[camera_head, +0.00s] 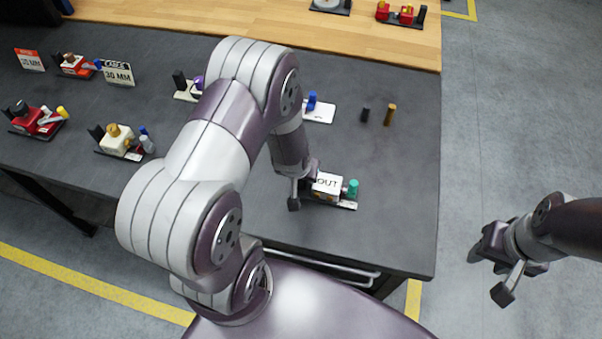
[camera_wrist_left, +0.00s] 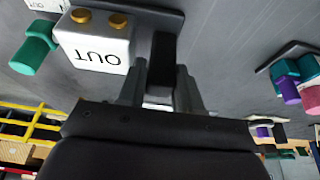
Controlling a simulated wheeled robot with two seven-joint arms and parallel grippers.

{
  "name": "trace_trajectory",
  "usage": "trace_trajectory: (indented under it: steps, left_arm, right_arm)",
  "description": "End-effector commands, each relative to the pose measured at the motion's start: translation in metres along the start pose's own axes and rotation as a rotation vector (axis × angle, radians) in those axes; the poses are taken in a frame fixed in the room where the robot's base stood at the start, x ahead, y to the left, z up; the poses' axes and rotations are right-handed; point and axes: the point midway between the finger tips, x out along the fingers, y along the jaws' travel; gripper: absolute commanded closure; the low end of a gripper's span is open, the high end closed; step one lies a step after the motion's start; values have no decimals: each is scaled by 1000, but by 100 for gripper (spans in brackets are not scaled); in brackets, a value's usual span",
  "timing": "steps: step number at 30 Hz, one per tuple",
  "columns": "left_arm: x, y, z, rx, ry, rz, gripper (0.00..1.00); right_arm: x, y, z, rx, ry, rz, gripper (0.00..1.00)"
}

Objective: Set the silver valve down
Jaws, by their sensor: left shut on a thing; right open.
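My left gripper (camera_head: 303,190) is low over the dark tabletop, at the left end of a white block marked OUT (camera_head: 327,184). In the left wrist view the fingers of my left gripper (camera_wrist_left: 162,88) are shut on a dark upright piece (camera_wrist_left: 162,58), beside the white block (camera_wrist_left: 95,50). The block has gold knobs and a teal cylinder (camera_head: 352,188) at its far end. I cannot make out a plainly silver valve; the fingers hide part of the held piece. My right gripper (camera_head: 488,275) is open and empty, off the table's right side above the floor.
The dark table (camera_head: 410,200) is bare to the right of the OUT block. A black peg (camera_head: 365,114) and a gold peg (camera_head: 390,114) stand behind it. A white-plated unit with a blue knob (camera_head: 317,110) is nearby. Several valve units, including a cream one (camera_head: 117,140), stand left.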

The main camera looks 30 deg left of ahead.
Motion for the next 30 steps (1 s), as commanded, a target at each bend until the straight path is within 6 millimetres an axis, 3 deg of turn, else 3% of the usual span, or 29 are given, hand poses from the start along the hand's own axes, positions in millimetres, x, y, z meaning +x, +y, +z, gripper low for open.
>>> trace_trajectory:
  steps: [2,3,4,5,13,17,30]
  left_arm:
    - [3,0,1,0,1,0,100]
    - [2,0,1,0,-1,0,53]
    - [2,0,1,0,-1,0,43]
    - [2,0,1,0,-1,0,40]
    - [0,0,0,0,0,0,40]
    - [-10,0,-1,0,1,0,40]
    - [-108,0,-2,0,1,0,40]
  right_arm:
    - [3,0,0,0,0,0,57]
    - [1,0,0,0,0,0,57]
    - [1,0,0,0,0,0,57]
    - [1,0,0,0,0,0,57]
    - [0,0,0,0,0,0,57]
    - [-2,0,0,0,0,0,57]
    - [-26,0,-3,0,0,0,57]
